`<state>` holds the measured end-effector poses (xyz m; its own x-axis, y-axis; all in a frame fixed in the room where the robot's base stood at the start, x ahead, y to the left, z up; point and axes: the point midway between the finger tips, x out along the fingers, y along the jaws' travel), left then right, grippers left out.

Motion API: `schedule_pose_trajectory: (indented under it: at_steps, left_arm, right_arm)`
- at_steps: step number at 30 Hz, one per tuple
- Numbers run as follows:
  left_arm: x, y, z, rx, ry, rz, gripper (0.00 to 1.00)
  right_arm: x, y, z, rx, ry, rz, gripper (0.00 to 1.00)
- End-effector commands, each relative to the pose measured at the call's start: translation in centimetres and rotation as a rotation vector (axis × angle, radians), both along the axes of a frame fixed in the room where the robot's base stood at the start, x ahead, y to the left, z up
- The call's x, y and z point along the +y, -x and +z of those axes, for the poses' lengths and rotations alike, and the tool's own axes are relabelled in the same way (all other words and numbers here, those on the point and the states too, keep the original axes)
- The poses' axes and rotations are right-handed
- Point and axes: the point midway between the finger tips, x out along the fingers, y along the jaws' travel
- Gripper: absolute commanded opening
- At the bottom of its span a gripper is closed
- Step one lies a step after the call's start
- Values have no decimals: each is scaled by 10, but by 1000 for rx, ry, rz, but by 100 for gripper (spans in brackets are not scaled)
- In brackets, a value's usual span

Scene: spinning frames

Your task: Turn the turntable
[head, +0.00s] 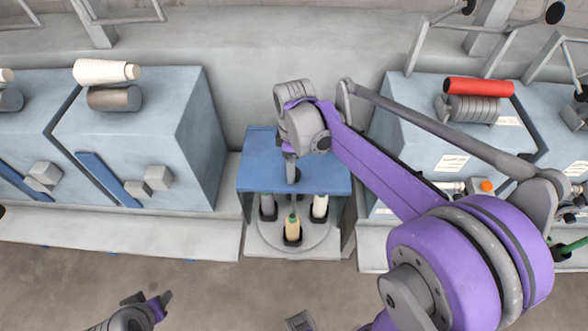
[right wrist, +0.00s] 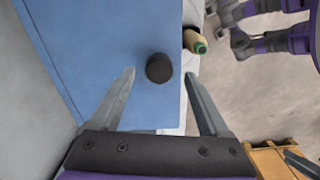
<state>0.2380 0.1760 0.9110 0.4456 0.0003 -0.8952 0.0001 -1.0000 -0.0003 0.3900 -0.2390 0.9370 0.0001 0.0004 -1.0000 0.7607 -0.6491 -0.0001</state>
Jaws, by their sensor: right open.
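The turntable (head: 255,238) is a light grey round plate under a blue cover (head: 258,180). A dark round knob (head: 293,175) stands on the cover; it shows as a black disc in the right wrist view (right wrist: 160,68). Several bobbins stand on the plate: a yellowish one with a green tip (head: 292,230), a white one (head: 320,206) and a greyish one at the left. My right gripper (right wrist: 159,74) is open above the cover, its fingers on either side of the knob in the picture; contact is unclear. My left gripper (head: 150,303) is low at the left, away from the turntable.
Grey-blue machine housings stand left (head: 130,150) and right (head: 400,110) of the turntable. A cream spool (head: 105,72) and a red roller (head: 478,87) sit on them. An orange button (head: 487,185) is at the right. The floor (head: 210,280) in front is clear.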

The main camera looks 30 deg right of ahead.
Motion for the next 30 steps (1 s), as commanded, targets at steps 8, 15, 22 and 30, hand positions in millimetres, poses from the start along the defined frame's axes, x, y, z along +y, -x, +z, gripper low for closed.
schedule_pose_trajectory:
  at_steps: [8,15,22,30]
  left_arm:
    - [0,0,-2,1,0,0,50]
    - [0,0,-2,1,0,0,50]
    - [0,0,-2,1,0,0,50]
    - [0,0,-2,1,0,0,50]
  right_arm:
    - [0,0,-23,0,0,0,80]
    - [0,0,-24,0,0,-1,80]
    - [0,0,-24,0,0,-1,42]
    - [0,0,-24,-1,1,-1,0]
